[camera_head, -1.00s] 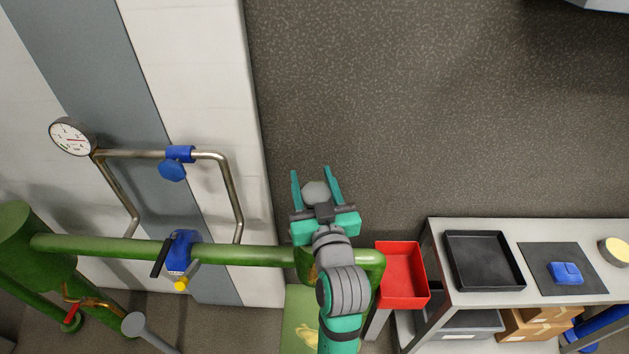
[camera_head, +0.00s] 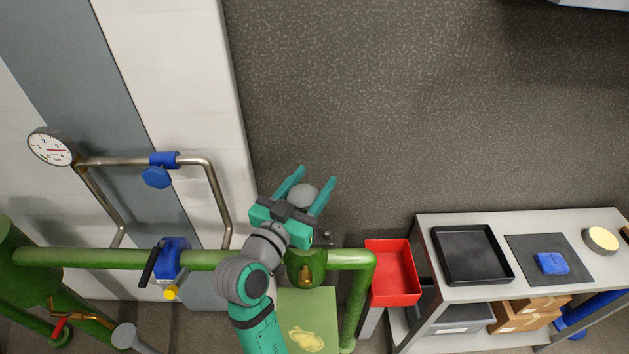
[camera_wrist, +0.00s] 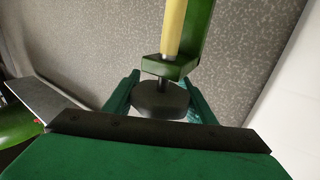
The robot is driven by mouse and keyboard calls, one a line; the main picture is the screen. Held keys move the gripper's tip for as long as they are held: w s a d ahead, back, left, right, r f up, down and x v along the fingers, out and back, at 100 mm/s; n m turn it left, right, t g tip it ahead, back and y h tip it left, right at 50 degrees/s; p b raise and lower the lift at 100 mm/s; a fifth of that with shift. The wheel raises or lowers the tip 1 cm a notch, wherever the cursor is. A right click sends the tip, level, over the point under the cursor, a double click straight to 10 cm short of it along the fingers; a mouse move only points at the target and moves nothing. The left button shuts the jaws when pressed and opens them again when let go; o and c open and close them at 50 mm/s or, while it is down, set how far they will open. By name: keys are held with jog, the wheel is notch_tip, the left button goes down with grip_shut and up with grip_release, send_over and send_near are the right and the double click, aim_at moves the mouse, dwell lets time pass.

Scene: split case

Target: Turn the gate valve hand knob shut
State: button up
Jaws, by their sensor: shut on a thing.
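The hand knob (camera_head: 303,194) is a dark grey round knob. In the wrist view the knob (camera_wrist: 160,100) sits on a thin stem, joined to a green bracket with a pale yellow rod. My gripper (camera_head: 314,178) is shut on the knob, with one teal finger on each side of it. In the head view the fingers point up and to the right. The green valve body (camera_head: 306,270) on the pipe shows below the gripper and is partly covered by it. The stem is hidden from the head camera.
The green pipe (camera_head: 90,256) runs left, with a blue valve (camera_head: 172,255) on it. A steel pipe with a gauge (camera_head: 50,148) stands behind. A red bin (camera_head: 390,272) and a table (camera_head: 400,325) with a black tray (camera_head: 470,254) are on the right.

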jog(key=m+g+h, duration=0.2)
jog(key=h, duration=0.1)
jog(key=shift+s+d+m+h, duration=0.15)
jog(key=shift+d+m+h, duration=0.15)
jog(key=shift+m, duration=0.1)
jog(key=m+g+h, duration=0.2)
jog(key=g, duration=0.1)
jog(key=s+m+g+h, duration=0.1)
jog(key=m+g+h, duration=0.1)
jog(key=g, duration=0.1)
jog(key=shift+s+d+f, duration=0.1)
jog(key=shift+s+d, duration=0.1)
jog(key=s+m+g, duration=0.1)
jog(key=m+g, duration=0.1)
jog(key=g, duration=0.2)
jog(key=m+g+h, duration=0.1)
jog(key=m+g, duration=0.2)
jog(key=g, duration=0.1)
jog(key=s+d+m+g, duration=0.1)
jog(key=m+g, duration=0.2)
jog(key=g, duration=0.1)
jog(key=shift+s+f, duration=0.1)
jog(key=shift+s, duration=0.2)
jog(key=shift+m, duration=0.3)
jog(key=shift+d, duration=0.2)
jog(key=shift+a, duration=0.1)
